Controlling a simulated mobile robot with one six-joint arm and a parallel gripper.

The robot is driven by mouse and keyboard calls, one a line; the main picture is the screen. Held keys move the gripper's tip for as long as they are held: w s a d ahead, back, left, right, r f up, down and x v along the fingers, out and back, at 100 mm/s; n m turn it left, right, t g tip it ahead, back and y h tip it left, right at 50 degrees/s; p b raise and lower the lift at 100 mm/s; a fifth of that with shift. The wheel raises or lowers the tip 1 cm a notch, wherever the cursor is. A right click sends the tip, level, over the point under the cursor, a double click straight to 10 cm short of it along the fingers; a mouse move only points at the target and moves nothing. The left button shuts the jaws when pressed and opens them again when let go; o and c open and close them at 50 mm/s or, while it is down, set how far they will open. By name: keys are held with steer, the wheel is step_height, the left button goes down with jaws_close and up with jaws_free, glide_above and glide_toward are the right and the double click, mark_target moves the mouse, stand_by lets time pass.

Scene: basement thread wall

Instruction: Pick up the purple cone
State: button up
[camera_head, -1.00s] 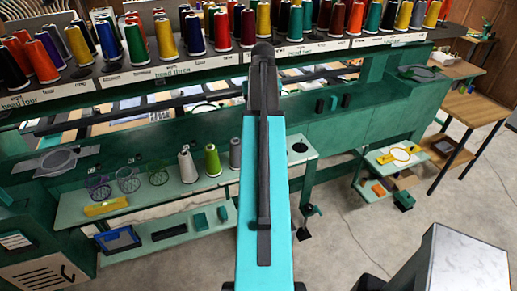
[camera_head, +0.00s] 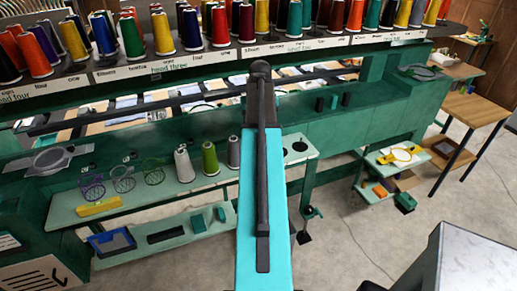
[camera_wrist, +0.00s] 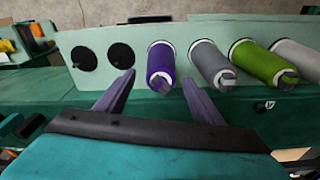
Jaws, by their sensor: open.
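In the wrist view a purple cone (camera_wrist: 161,66) with a pale rim stands in a hole of the light green shelf (camera_wrist: 90,35). My gripper (camera_wrist: 158,77) is open, with its two fingers spread on either side of the cone's line. The cone shows between the fingertips, and I cannot tell how far in front of them it is. Nothing is held. In the head view my arm hides this cone. Another purple cone (camera_head: 46,47) stands in the upper rack at the far left.
A grey cone (camera_wrist: 207,60), a green cone (camera_wrist: 258,60) and a pale cone (camera_wrist: 298,58) stand in a row right of the purple one. The head view shows a crowded upper rack and clear floor (camera_head: 420,215) at right.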

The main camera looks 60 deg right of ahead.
steer(key=shift+w+f+b, duration=0.1)
steer(key=shift+f+b, duration=1.8)
steer(key=shift+f, duration=0.7)
steer(key=c, duration=1.3)
steer(key=shift+d+r, duration=0.1)
steer(key=shift+r, duration=0.15)
steer(key=shift+r+b, duration=1.4)
steer(key=shift+r, duration=3.4)
